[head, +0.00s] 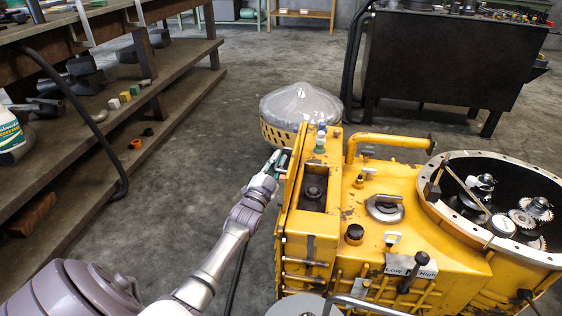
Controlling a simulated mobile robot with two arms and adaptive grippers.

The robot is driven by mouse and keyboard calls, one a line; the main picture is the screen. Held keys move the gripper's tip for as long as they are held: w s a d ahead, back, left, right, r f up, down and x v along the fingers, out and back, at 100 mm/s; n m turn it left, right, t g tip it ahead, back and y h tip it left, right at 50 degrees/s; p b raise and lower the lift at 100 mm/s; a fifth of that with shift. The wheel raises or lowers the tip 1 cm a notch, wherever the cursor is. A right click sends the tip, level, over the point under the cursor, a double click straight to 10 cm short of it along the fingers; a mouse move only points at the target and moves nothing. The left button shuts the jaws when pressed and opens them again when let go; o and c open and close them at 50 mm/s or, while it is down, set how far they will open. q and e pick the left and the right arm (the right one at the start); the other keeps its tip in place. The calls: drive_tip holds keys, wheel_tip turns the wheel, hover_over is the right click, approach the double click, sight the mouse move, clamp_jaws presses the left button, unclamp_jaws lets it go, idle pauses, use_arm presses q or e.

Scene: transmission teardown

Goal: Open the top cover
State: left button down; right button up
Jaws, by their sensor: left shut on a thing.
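The yellow transmission housing (372,225) stands at the centre right. A narrow yellow plate, which looks like the top cover (291,195), stands tilted up along the left side of a rectangular opening (313,188). A dark round part shows inside the opening. My left gripper (281,164) is at the far left edge of this plate and is shut on it; its fingertips are small and the exact contact is hard to see. My right gripper is not in view.
Behind the housing is a grey dome (300,103) with a perforated yellow rim. At right, a round open casing (428,200) shows gears. Levers and a bent yellow pipe (388,139) rise from the housing.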

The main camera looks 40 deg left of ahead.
use_arm(q)
drive_tip(key=shift+a, duration=0.1)
idle(0.4)
drive_tip(key=c, duration=1.2)
unclamp_jaws()
drive_tip(key=shift+s+f, duration=0.15)
drive_tip(key=shift+s, duration=0.05)
drive_tip(key=v, duration=1.1)
drive_tip(key=shift+s, duration=0.3)
